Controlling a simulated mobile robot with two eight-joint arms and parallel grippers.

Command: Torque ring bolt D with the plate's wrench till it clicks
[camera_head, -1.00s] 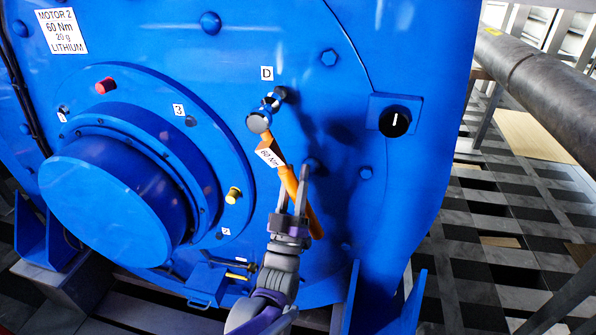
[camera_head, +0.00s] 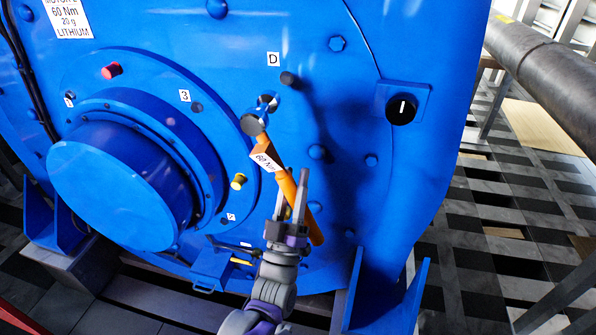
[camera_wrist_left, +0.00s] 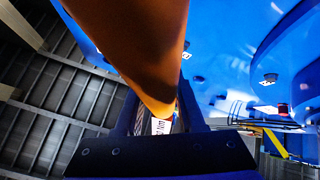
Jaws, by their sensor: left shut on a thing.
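The handle slants down to the right from the head. In the left wrist view the wrench (camera_wrist_left: 140,45) runs large between the fingers. Bolt D (camera_head: 290,79) is a dark stub below the "D" label on the blue motor face. The socket end shows below and left of the bolt, with a visible gap. My right gripper is not in view.
A black knob (camera_head: 401,109) is at right. A thick grey pipe (camera_head: 545,75) runs along the far right.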

